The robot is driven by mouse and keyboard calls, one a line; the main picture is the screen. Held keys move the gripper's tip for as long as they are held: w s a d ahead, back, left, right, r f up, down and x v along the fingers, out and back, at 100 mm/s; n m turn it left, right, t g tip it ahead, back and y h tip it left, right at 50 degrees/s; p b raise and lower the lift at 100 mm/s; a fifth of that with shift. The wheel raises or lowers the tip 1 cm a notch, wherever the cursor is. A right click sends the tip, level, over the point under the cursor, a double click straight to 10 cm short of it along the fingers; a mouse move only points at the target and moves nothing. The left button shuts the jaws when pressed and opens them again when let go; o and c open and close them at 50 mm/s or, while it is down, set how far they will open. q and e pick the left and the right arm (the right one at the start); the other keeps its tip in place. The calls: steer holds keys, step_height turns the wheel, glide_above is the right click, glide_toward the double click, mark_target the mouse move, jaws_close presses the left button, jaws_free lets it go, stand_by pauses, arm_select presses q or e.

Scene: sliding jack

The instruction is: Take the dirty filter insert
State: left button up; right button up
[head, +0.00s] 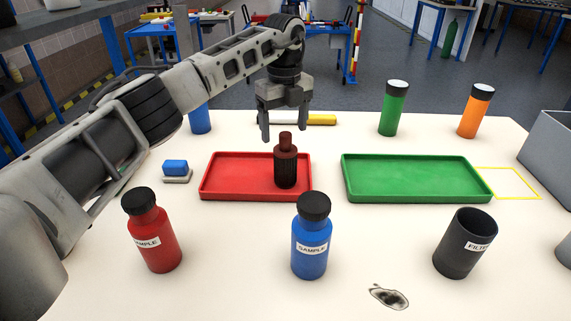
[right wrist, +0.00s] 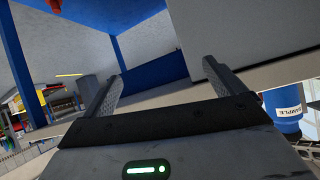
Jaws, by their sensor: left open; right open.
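The dirty filter insert (head: 286,167) looks like a dark ribbed cylinder with a brown-red knob on top. It stands upright on the red tray (head: 214,193), toward the tray's right end. My left gripper (head: 284,134) is in the head view, fingers pointing down, open, at the knob or just behind it; I cannot tell whether the fingers are beside the knob. The dark filter housing (head: 458,249), labelled "FILTER", stands open and empty-looking at the front right. My right gripper (right wrist: 163,85) is open with nothing between its fingers in the right wrist view.
A green tray (head: 410,192) is empty, right of the red one. Red (head: 153,239) and blue (head: 311,246) sample bottles stand in front. A dark smudge (head: 388,297) lies near the front edge. Green (head: 393,112) and orange (head: 474,115) bottles stand behind. A grey bin (head: 552,150) is at right.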

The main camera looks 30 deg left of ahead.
mark_target(286, 148)
arm_select(q)
steer(key=shift+f, duration=3.2)
steer(key=shift+c, duration=0.4)
steer(key=shift+w, duration=0.1)
steer(key=c, duration=1)
